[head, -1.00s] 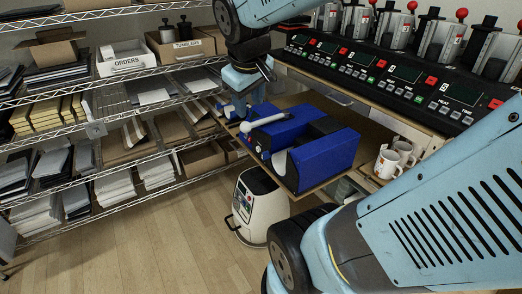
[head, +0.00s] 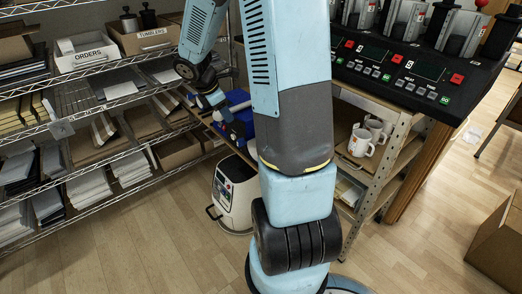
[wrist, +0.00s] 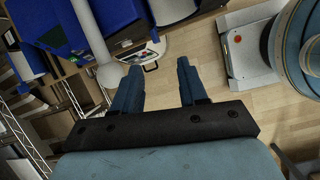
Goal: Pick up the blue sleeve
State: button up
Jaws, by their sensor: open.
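A blue machine (head: 240,112) with a white lever sits on the lower shelf of the bench in the head view. My arm covers most of it there. In the wrist view its blue body (wrist: 105,14) fills the upper left, with the white lever and round knob (wrist: 109,74) left of my fingers. I cannot tell whether any blue part is a separate sleeve. My gripper (wrist: 159,66) is open and empty, fingers wide apart, with the knob close beside the left finger. In the head view the gripper is small and partly hidden beside the machine.
A white canister device (head: 234,193) stands on the floor below the shelf. White mugs (head: 361,142) stand on the shelf to the right. A control-panel bench (head: 420,75) is above. Wire racks with boxes and paper line the left. A cardboard box (head: 498,245) is at right; floor between is open.

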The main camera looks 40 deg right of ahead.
aim_at(240, 146)
jog(key=d+f, duration=0.2)
jog(key=f, duration=0.3)
jog(key=w+d+f+n, duration=0.1)
jog(key=d+f, duration=0.1)
jog(key=f, duration=0.4)
jog(key=w+d+f+n, duration=0.1)
jog(key=d+f, duration=0.1)
jog(key=f, duration=0.4)
jog(key=shift+w+d+f, duration=0.15)
jog(key=shift+d+f, duration=0.1)
jog(key=shift+d, duration=0.05)
jog(key=shift+c, duration=0.4)
grip_shut()
